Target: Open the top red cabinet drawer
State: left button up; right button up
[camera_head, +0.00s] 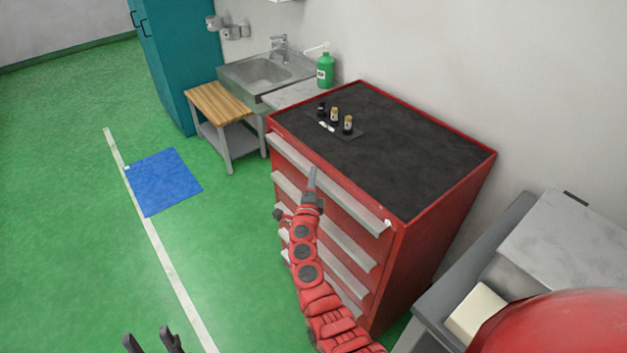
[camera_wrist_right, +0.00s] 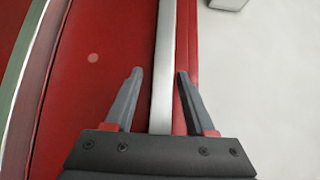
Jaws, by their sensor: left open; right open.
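The red cabinet (camera_head: 440,225) stands against the wall with a black top. Its top drawer, with a long light-grey handle strip (camera_head: 355,203) along the upper front, looks closed. My right gripper (camera_head: 312,172) is at this handle, near its middle. In the right wrist view, my right gripper (camera_wrist_right: 160,76) is open, with the grey handle strip (camera_wrist_right: 164,50) running between its two fingers. Both fingers look apart from the strip. My left gripper (camera_head: 152,342) is open and empty at the bottom left, far from the cabinet, and only its fingers show.
Small bottles (camera_head: 334,116) stand on a dark mat on the cabinet top. A wooden-topped stool (camera_head: 220,103) and a sink (camera_head: 262,72) are beyond the cabinet. A grey bench (camera_head: 560,245) is at right. The green floor left of the cabinet is clear around a blue mat (camera_head: 163,182).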

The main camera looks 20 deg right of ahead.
jog(key=shift+w+d, duration=0.15)
jog(key=shift+w, duration=0.1)
jog(key=c, duration=0.9)
grip_shut()
jog(key=shift+s+f, duration=0.1)
jog(key=shift+f, duration=0.1)
